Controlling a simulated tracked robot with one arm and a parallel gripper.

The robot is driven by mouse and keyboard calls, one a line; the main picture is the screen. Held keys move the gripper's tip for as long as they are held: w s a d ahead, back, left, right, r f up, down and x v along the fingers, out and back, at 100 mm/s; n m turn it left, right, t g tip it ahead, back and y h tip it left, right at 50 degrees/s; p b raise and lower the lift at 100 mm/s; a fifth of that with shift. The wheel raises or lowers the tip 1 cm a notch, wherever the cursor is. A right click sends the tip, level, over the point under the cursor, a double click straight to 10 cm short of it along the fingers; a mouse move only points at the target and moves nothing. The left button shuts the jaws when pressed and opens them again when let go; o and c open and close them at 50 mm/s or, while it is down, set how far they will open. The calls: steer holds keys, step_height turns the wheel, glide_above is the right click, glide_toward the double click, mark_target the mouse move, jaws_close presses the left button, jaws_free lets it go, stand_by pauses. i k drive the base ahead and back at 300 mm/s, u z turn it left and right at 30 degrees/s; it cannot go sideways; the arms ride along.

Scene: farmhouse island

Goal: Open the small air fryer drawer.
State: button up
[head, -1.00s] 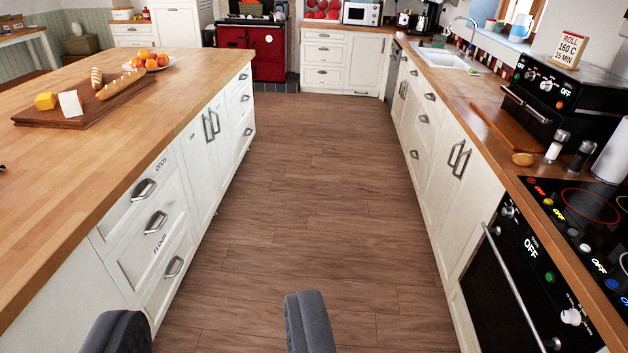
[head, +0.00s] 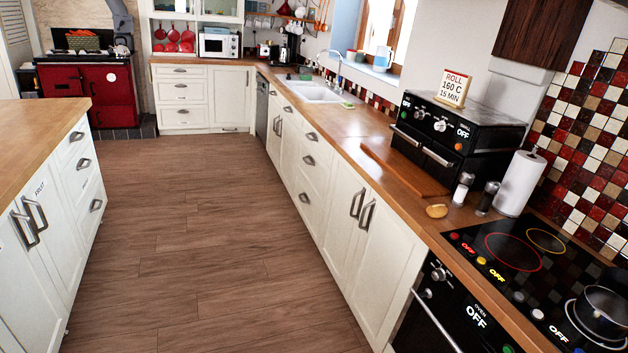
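A black appliance (head: 480,135) that looks like the air fryer stands on the right-hand wooden counter, against the wall. Its front faces left and has knobs, OFF labels and two drawer fronts side by side, each with a silver bar handle. The farther handle (head: 407,136) and the nearer handle (head: 437,157) both show, and both drawers look shut. I cannot tell which drawer is the small one. A sign (head: 454,88) reading ROLL 160 C 15 MIN stands on top. My gripper is out of view.
A wooden board (head: 402,168) lies before the appliance.

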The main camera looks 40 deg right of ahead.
mark_target(444, 164)
steer(key=z, duration=0.25)
steer(key=i, duration=1.25)
steer(key=z, duration=0.95)
steer(key=i, duration=1.4)
steer(key=z, duration=0.8)
steer(key=i, duration=0.45)
steer(key=z, duration=0.15)
